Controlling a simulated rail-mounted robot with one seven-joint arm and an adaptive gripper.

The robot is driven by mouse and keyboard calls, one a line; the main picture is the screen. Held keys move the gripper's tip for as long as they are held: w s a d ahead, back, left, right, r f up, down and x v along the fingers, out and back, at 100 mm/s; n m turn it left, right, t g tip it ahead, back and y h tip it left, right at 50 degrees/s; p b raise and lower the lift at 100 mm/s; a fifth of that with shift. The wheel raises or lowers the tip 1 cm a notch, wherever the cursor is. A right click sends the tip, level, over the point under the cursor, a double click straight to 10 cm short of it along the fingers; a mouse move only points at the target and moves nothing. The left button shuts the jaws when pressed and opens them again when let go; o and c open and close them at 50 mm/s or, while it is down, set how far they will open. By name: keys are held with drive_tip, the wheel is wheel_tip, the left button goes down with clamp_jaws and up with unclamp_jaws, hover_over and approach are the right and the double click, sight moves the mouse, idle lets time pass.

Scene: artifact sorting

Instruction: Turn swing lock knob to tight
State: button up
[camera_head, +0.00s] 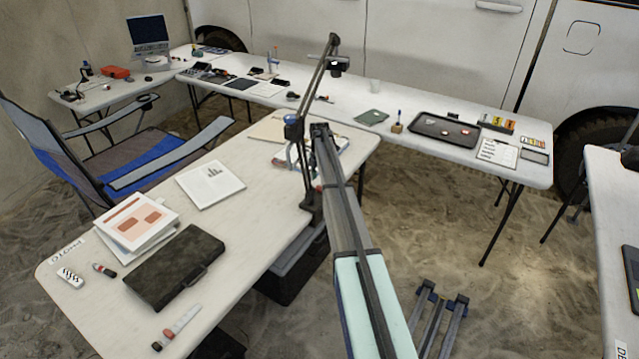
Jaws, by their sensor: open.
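A dark jointed stand (316,85) is fixed at the right edge of the near table. Its boom rises to a top joint, with a small dark head hanging at the upper right. A small blue knob-like part (292,131) sits at the stand's lower joint; I take it for the swing lock knob. Its marking and setting are too small to read. My arm reaches up from the bottom of the picture. My gripper (319,130) is at its far end, just right of the blue part. It is open, and I see nothing held. I cannot tell whether it touches the stand.
The near table (225,160) carries a dark case (175,266), papers (137,222), a white booklet (210,184) and markers. Books lie behind my gripper. A long back table holds a black tray (444,131). A blue folding chair (115,150) stands at left.

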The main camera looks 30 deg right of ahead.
sight(320, 188)
drive_tip(key=shift+f+p, duration=0.4)
drive_tip(key=shift+f, duration=1.3)
clamp_jaws()
